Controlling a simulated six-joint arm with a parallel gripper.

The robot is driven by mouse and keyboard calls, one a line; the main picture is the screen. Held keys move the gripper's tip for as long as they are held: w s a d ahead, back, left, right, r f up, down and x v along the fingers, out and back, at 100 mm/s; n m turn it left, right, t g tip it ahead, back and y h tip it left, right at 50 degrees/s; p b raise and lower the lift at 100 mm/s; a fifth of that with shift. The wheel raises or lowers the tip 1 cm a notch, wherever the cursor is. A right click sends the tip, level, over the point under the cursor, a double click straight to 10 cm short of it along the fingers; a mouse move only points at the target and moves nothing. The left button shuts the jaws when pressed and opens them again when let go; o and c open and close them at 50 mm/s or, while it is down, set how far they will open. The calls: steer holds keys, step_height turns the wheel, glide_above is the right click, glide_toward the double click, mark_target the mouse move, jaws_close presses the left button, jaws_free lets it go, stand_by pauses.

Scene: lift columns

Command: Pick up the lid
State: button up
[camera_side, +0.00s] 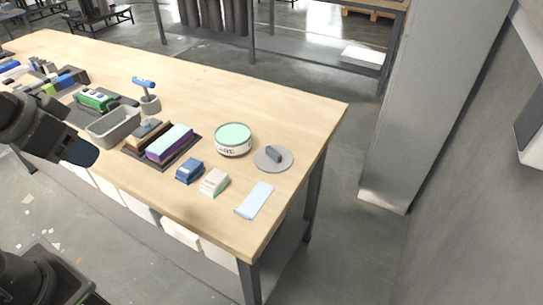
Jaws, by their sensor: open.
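The lid (279,163) is a flat grey disc with a dark raised handle across its middle. It lies on the wooden table near the right edge, handle up, with nothing on it. A round tin (233,146) with a pale green top stands just left of it, apart from the lid. Dark links of my arm show at the left side of the picture, far from the lid. I cannot make out any gripper fingers there.
A blue block (189,171), a pale block (214,182) and a light blue cloth-like piece (254,201) lie in front of the lid. A dark tray (133,151) with books and a grey bin (112,127) stand farther left. The table behind the tin is clear.

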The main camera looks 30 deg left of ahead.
steer(key=w+d+r+m+g, duration=0.15)
steer(key=w+r+m, duration=0.35)
steer(key=w, duration=0.5)
steer(key=m+g, duration=0.4)
steer(key=m, duration=1.3)
glide_above(274, 151)
steer(key=f, duration=2.2)
steer(key=shift+s+a+f, duration=0.1)
steer(key=shift+s+f, duration=0.15)
steer(key=shift+f, duration=0.1)
steer(key=shift+w+f, duration=0.15)
steer(key=shift+f, duration=1.25)
steer(key=shift+w+f, duration=0.1)
steer(key=shift+f, duration=1.3)
jaws_close()
